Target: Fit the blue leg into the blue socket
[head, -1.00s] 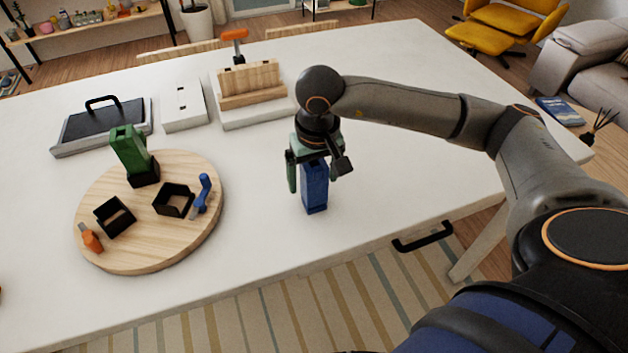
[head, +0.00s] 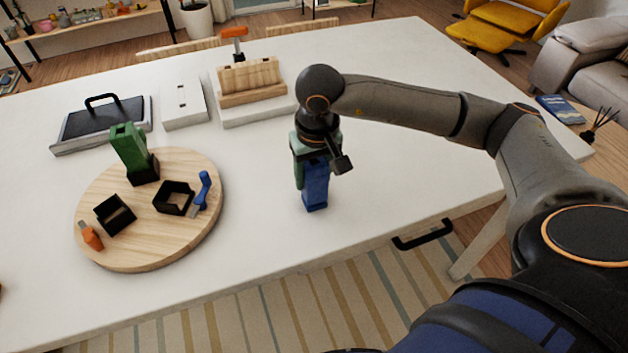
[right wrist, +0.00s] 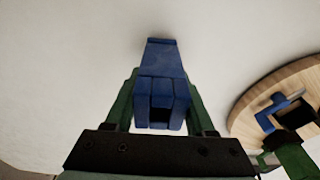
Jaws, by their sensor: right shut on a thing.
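The blue leg (head: 315,190) stands upright on the white table, right of the round board. My right gripper (head: 313,167) points down over it, with its green fingers shut on both sides of the leg. In the right wrist view the blue leg (right wrist: 160,62) lies between the fingers, with a dark opening at its near end. The blue socket (head: 173,199) is an open black square holder on the round wooden board (head: 150,255), beside a blue-handled part (head: 204,186). It looks empty. My left gripper is not in view.
A green leg (head: 128,147) stands in another black socket on the board. A third black socket (head: 114,214) sits near an orange-handled part (head: 91,237). A wooden rack (head: 250,82), a white box (head: 184,103) and a dark-topped case (head: 103,123) stand behind. Table between leg and board is clear.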

